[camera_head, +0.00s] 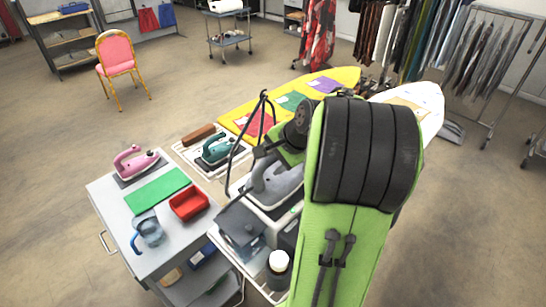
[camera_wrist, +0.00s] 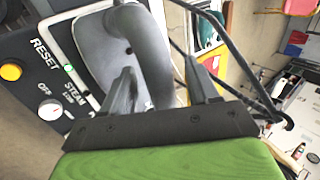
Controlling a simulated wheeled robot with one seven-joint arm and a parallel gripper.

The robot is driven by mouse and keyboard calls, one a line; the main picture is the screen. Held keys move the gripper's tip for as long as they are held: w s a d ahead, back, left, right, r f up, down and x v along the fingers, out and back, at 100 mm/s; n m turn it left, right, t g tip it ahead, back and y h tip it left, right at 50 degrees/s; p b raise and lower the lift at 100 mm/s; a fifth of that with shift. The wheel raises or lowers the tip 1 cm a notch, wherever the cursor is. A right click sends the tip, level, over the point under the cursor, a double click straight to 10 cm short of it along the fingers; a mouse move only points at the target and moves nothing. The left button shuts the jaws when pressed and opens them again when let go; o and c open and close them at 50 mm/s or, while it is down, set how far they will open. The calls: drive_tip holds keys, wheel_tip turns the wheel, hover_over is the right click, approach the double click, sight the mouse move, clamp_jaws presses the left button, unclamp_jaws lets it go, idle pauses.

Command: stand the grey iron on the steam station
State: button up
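The grey iron (camera_head: 277,186) rests on the steam station (camera_head: 283,212), seen in the head view partly behind my arm. In the wrist view the iron (camera_wrist: 100,45) lies against the station's dark front panel (camera_wrist: 28,75), which has RESET and STEAM labels and a dial. My gripper (camera_wrist: 160,88) is open, with one finger on each side of the iron's curved handle. A gap shows between the handle and the right finger. Whether the left finger touches the handle I cannot tell. The iron's underside is hidden.
A grey cabinet (camera_head: 105,203) at left carries a pink iron (camera_head: 134,160), green mat (camera_head: 157,188), red tray (camera_head: 189,203) and a clear jug (camera_head: 149,232). A teal iron (camera_head: 217,149) sits on a rack behind. A thin dark stand (camera_head: 236,150) rises close to my gripper.

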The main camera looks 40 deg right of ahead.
drive_tip(key=shift+r, duration=0.1)
drive_tip(key=p+v, duration=0.3)
drive_tip(key=v, duration=0.9)
drive_tip(key=a+n+g, duration=0.1)
drive_tip(key=a+n, duration=0.9)
drive_tip(key=a, duration=0.8)
drive_tip(key=s+a+f+n, duration=0.3)
drive_tip(key=s+a+n, duration=0.2)
drive_tip(key=s+n, duration=0.2)
drive_tip(key=shift+s+a+n, duration=0.2)
drive_tip(key=shift+s+n, duration=0.2)
drive_tip(key=shift+s, duration=0.55)
drive_tip(key=shift+s+d, duration=0.1)
